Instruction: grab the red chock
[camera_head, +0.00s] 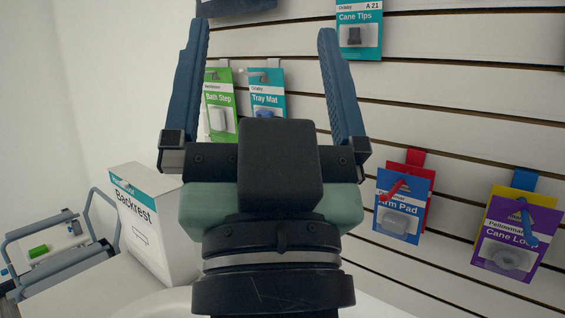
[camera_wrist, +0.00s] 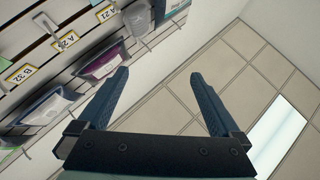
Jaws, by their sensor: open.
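I see no red chock in either view. My gripper (camera_head: 263,27) is open and empty, with its two blue fingers spread and pointing up the picture in front of a slatted display wall.
The slatwall (camera_head: 460,95) carries hanging packs: Bath Step (camera_head: 218,92), Tray Mat (camera_head: 265,94), Cane Tips (camera_head: 359,30) and a purple pack (camera_head: 516,240). A Backrest box (camera_head: 150,225) stands left on a white surface. A grey-blue frame (camera_head: 60,265) holds a green block (camera_head: 38,251).

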